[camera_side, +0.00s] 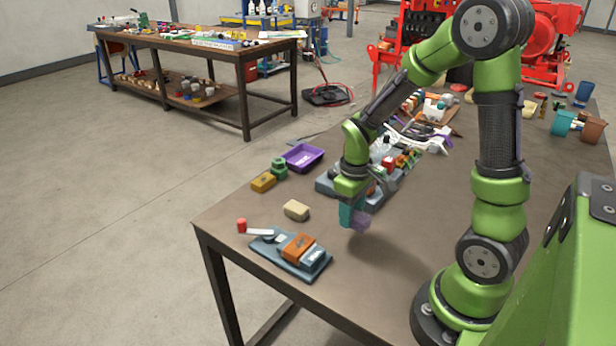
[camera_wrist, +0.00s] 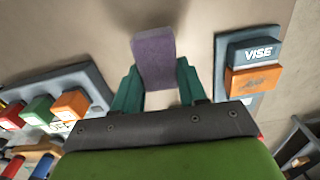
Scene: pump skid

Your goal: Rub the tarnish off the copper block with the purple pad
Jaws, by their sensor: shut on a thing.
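My gripper (camera_side: 349,212) is shut on the purple pad (camera_side: 360,217), above the bare table and right of the vise. In the wrist view, the pad (camera_wrist: 154,58) stands between the two teal fingers (camera_wrist: 156,84) and sticks out past their tips. The orange-brown copper block (camera_side: 297,246) sits in the vise (camera_side: 312,255) on a blue-grey base. In the wrist view, the block (camera_wrist: 254,80) lies right of the pad, apart from it, beside the jaw marked VISE (camera_wrist: 258,52). Darker marks show on the block's face.
A tan block (camera_side: 296,210), a yellow block (camera_side: 263,182), a green part (camera_side: 279,168) and a purple tray (camera_side: 302,157) stand behind the vise. A red-ended handle (camera_side: 242,226) sticks out at its left. A fixture with coloured blocks (camera_wrist: 50,112) lies left in the wrist view.

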